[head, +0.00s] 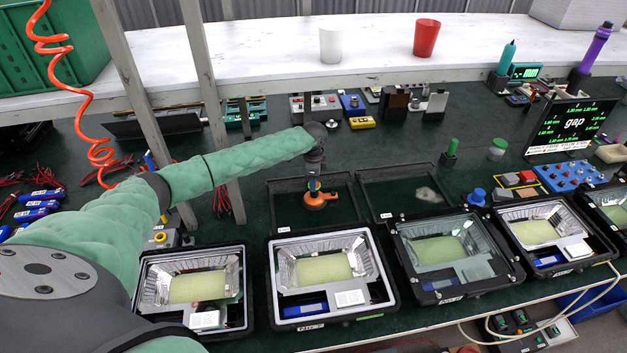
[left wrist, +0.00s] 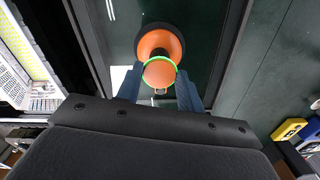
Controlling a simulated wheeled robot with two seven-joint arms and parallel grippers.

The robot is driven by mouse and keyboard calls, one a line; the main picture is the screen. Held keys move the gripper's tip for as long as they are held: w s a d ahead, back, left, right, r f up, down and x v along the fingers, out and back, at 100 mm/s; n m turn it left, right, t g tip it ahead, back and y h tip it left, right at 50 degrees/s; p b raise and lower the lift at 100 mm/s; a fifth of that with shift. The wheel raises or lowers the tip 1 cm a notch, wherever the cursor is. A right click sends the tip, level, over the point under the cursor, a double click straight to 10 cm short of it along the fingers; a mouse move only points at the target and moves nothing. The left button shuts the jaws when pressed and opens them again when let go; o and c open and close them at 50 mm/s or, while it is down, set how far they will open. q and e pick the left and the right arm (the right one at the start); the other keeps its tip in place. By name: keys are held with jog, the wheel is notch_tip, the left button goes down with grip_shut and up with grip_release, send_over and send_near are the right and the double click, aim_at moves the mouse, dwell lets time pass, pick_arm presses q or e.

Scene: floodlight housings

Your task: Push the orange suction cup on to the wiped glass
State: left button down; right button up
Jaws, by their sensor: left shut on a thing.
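The orange suction cup (head: 321,201) is in the jaws of my left gripper (head: 314,185), over a dark glass pane in a black frame (head: 345,205). In the left wrist view the cup (left wrist: 158,45) shows from above, its orange knob with a green ring between the two dark fingers (left wrist: 159,88). The cup's rim is close to the glass; I cannot tell whether it touches. This pane looks clear. The framed pane to its right (head: 385,205) bears a whitish smudge (head: 428,195). My right gripper is not in view.
Several open floodlight housings (head: 328,268) line the front of the dark green bench. A blue knob-shaped thing (head: 475,196) stands right of the smudged pane. Behind are small devices and blocks (head: 362,122). A shelf post (head: 212,105) rises behind my left arm.

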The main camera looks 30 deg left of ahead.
pick_arm(q)
jog(key=shift+s+f, duration=0.15)
jog(key=shift+f, duration=0.15)
jog(key=shift+d, duration=0.1)
jog(key=shift+r+p, duration=0.2)
jog(key=shift+p, duration=0.2)
jog(key=shift+r+p, duration=0.55)
jog(key=shift+r, duration=0.2)
jog(key=shift+w+r+p, duration=0.15)
jog(key=shift+r+p, duration=0.55)
jog(key=shift+r, duration=0.45)
jog(key=shift+w+r+p, duration=0.1)
jog(key=shift+r+p, duration=0.6)
jog(key=shift+r, duration=0.45)
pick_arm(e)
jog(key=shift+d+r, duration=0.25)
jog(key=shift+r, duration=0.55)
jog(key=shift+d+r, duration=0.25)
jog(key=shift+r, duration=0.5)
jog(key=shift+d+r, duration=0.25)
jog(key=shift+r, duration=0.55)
